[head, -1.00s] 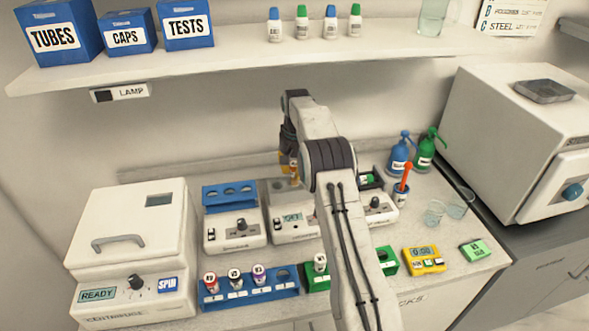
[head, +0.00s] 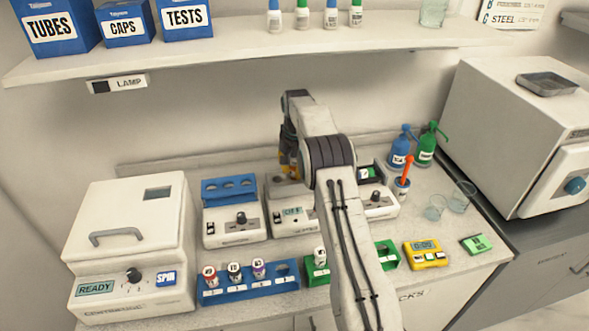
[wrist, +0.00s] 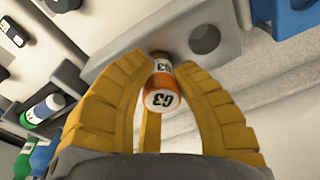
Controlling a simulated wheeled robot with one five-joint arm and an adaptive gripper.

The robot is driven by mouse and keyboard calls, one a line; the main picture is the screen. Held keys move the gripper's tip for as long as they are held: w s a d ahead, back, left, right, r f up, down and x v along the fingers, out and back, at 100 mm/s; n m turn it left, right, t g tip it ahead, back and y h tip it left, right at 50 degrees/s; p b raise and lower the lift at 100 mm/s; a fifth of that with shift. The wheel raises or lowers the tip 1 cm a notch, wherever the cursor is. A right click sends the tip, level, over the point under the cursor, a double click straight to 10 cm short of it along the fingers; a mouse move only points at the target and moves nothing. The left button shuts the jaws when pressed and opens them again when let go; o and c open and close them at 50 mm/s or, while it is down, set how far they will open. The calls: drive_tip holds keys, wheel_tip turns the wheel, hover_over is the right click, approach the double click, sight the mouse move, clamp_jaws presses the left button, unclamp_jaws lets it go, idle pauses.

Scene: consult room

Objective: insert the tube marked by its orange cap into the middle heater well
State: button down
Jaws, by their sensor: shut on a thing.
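My gripper (wrist: 165,62) is shut on the orange-capped tube (wrist: 161,98), whose cap is marked G3 in the wrist view. The yellow fingers hold it from both sides. The tube's far end meets the grey heater block (wrist: 120,62), and I cannot tell whether it is inside a well. One empty round well (wrist: 204,39) shows to the right of the tube. In the head view the heater (head: 293,222) stands mid-counter, its top partly hidden by my arm and gripper (head: 287,165).
A blue-racked device (head: 233,230) stands left of the heater, and another device (head: 380,206) stands right. In front are a blue tube rack (head: 250,291) and a yellow timer (head: 425,256). A centrifuge (head: 130,245) is at left. Spray bottles (head: 400,150) and glasses stand at right. The shelf (head: 240,50) overhangs behind.

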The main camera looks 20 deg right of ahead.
drive_tip(key=c, duration=1)
unclamp_jaws()
drive_tip(key=shift+s+a+r, duration=0.1)
drive_tip(key=shift+s+r, duration=0.1)
drive_tip(key=shift+r, duration=1.7)
drive_tip(key=shift+s+r, duration=0.15)
drive_tip(key=shift+r, duration=1.7)
